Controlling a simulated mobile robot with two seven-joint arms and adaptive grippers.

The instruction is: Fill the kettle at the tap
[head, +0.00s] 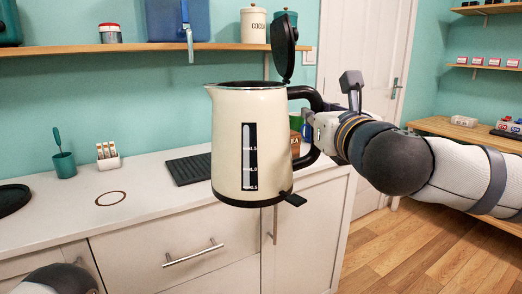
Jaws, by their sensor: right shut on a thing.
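A cream kettle (225,145) with a black handle and base hangs upright in the air in front of the counter. Its black lid (284,45) stands open. A dark level window with markings runs down its side, and I cannot tell whether there is water inside. My right gripper (312,130) is shut on the kettle's handle from the right. Only a rounded part of my left arm shows at the bottom left; its gripper is out of view. No tap shows in this view.
The white counter (60,215) holds a black ribbed mat (188,168), a teal pot (64,165), a small rack (108,160) and a dark round plate (12,199). A wooden shelf (125,48) with canisters runs above. Open floor (400,250) lies at the right.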

